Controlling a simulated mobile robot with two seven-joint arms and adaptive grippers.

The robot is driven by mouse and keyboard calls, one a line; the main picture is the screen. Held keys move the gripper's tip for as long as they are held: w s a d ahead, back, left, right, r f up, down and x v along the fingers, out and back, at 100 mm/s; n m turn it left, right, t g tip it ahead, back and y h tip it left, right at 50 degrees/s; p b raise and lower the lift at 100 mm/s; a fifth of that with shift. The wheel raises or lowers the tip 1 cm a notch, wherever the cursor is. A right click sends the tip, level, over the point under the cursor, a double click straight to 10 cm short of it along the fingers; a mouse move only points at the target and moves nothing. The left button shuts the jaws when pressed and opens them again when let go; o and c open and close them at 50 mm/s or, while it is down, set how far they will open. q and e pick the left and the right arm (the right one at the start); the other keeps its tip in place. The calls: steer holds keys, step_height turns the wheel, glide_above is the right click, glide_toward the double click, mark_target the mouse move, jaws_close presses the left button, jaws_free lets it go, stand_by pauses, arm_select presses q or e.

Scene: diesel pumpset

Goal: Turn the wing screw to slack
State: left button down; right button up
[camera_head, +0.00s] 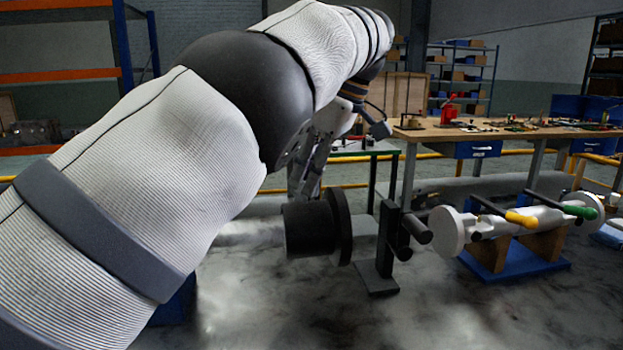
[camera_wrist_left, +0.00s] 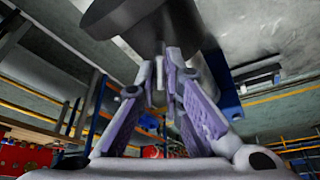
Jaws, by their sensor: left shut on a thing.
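My left arm crosses the head view from the lower left. My left gripper (camera_head: 303,192) points down just behind a dark round drum (camera_head: 308,230) with a wider disc on its right end. In the left wrist view, the fingers of my left gripper (camera_wrist_left: 167,58) are closed together on a small part beneath a dark disc (camera_wrist_left: 115,14). That part seems to be the wing screw, but the fingers hide it and its turn cannot be told. My right gripper is in neither view.
A dark upright stand (camera_head: 378,268) with round knobs is right of the drum. Farther right, a pale pipe with yellow and green handles (camera_head: 522,219) rests on wooden blocks on a blue base (camera_head: 515,262). A workbench (camera_head: 510,132) stands behind. The front grey surface is clear.

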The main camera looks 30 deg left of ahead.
arm_select(q)
steer(key=shift+n, duration=0.6)
steer(key=c, duration=1.7)
jaws_free()
